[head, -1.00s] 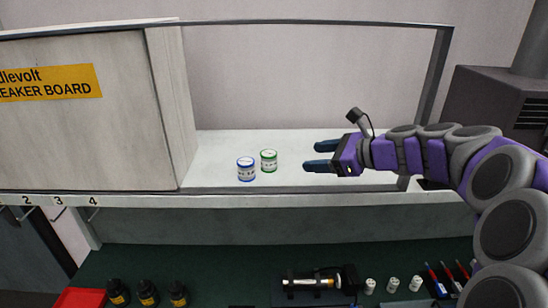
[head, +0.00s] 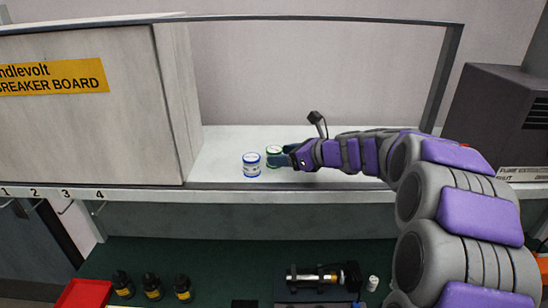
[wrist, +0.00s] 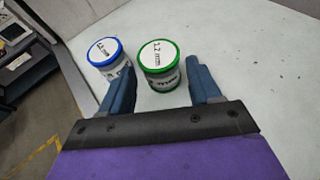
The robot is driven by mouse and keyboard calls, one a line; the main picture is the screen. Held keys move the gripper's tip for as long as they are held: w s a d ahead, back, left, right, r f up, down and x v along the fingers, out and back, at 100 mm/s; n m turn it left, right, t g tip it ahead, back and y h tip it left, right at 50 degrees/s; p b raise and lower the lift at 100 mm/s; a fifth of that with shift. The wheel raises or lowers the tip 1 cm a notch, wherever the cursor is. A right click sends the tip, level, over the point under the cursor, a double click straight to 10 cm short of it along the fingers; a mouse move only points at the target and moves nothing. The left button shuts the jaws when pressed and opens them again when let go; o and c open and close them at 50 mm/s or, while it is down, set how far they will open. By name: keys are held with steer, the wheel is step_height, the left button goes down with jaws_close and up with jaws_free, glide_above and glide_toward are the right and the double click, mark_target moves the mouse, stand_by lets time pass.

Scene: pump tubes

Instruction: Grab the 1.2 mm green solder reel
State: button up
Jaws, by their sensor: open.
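The green-rimmed solder reel (wrist: 160,62), with "1.2 mm" on its white lid, stands upright on the white shelf. It also shows in the head view (head: 273,152), partly hidden by my gripper's fingers. A blue-rimmed reel (wrist: 105,55) stands close to its left, also in the head view (head: 251,165). My gripper (wrist: 160,88) is open, reaching in from the right in the head view (head: 284,157). In the wrist view the green reel lies ahead of and between the two finger tips; the left finger overlaps the blue reel's lower edge. I cannot tell whether either finger touches a reel.
A grey cabinet with a yellow label (head: 50,80) bounds the shelf (head: 225,145) at left. A dark post stands at right. Below, a green bench holds several black bottles (head: 152,286), a red tray (head: 84,295) and a metal cylinder device (head: 318,277). The shelf behind the reels is clear.

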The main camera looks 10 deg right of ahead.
mark_target(269, 154)
steer(key=x, duration=0.5)
steer(key=shift+w+a+r, duration=0.1)
steer(key=shift+w+a, duration=0.05)
steer(key=shift+w, duration=0.2)
steer(key=shift+s+r, duration=0.1)
steer(key=shift+c, duration=0.4)
steer(key=c, duration=0.8)
steer(key=shift+c, duration=0.2)
